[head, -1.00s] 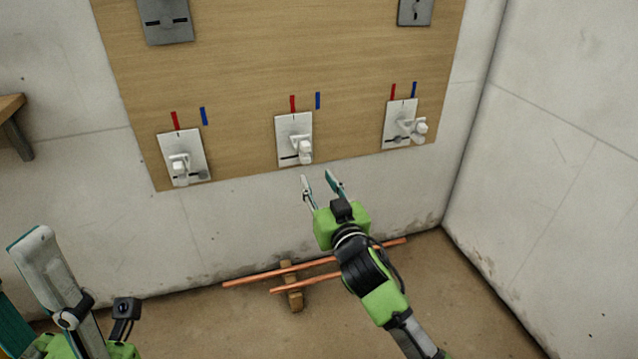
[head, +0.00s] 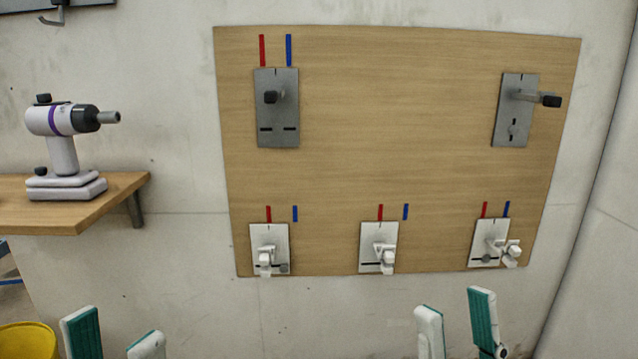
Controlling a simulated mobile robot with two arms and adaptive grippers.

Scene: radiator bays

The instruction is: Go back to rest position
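My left gripper (head: 114,335) shows at the bottom left of the head view, its two fingers spread apart with nothing between them. My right gripper (head: 456,325) shows at the bottom right of centre, also with its fingers apart and empty. Both are below the wooden panel (head: 400,130) and clear of it. The panel carries three white valve plates along its lower edge: left (head: 269,240), middle (head: 372,240) and right (head: 484,235). Two grey plates with dark-tipped levers sit higher, at upper left (head: 278,125) and upper right (head: 509,125). My arms are out of frame.
A white and purple drill (head: 64,135) stands on a wooden shelf (head: 100,208) at the left. A yellow bucket (head: 27,342) is at the lower left corner. A wall corner rises at the right. The wall below the panel is bare.

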